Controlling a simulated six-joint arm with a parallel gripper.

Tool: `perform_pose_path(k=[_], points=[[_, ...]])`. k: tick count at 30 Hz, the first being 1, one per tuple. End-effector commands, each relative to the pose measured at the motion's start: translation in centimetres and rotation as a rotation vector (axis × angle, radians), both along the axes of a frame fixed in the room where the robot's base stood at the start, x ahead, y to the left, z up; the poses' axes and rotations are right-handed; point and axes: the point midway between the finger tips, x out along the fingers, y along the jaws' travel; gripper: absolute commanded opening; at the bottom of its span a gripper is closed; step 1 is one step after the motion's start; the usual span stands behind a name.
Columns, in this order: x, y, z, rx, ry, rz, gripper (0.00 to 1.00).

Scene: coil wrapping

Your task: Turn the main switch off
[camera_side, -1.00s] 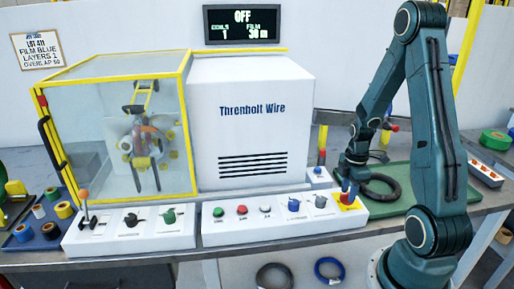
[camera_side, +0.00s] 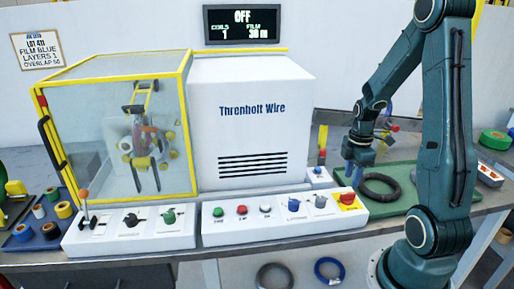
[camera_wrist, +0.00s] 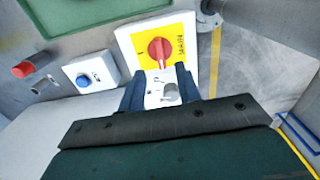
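The main switch (camera_side: 347,199) is a red rotary knob on a yellow plate at the right end of the front control panel. In the wrist view the knob (camera_wrist: 158,50) is just beyond my fingertips, its ridge roughly upright in the picture. The display (camera_side: 243,24) above the machine reads OFF. My gripper (camera_side: 351,183) is above and slightly behind the switch, clear of the knob. In the wrist view my two fingers (camera_wrist: 160,78) stand apart with nothing held between them.
The panel (camera_side: 284,225) also carries green, red and white buttons and more knobs. A small box with a blue button (camera_side: 318,175) stands behind it. A dark coil (camera_side: 380,187) lies on a green mat to the right. The white machine cabinet (camera_side: 252,130) stands left.

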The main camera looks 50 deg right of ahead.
Motion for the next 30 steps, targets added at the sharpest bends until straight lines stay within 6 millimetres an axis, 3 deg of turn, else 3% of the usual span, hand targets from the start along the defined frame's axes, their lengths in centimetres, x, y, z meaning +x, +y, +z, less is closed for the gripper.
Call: perform_pose_path(k=[9, 15, 30], points=[[0.1, -0.1, 4.8, -0.003, -0.004, 0.001, 0.34], [0.1, -0.1, 6.9, -0.003, -0.003, 0.001, 0.34], [0.0, 0.0, 7.8, -0.001, -0.001, 0.001, 0.34]])
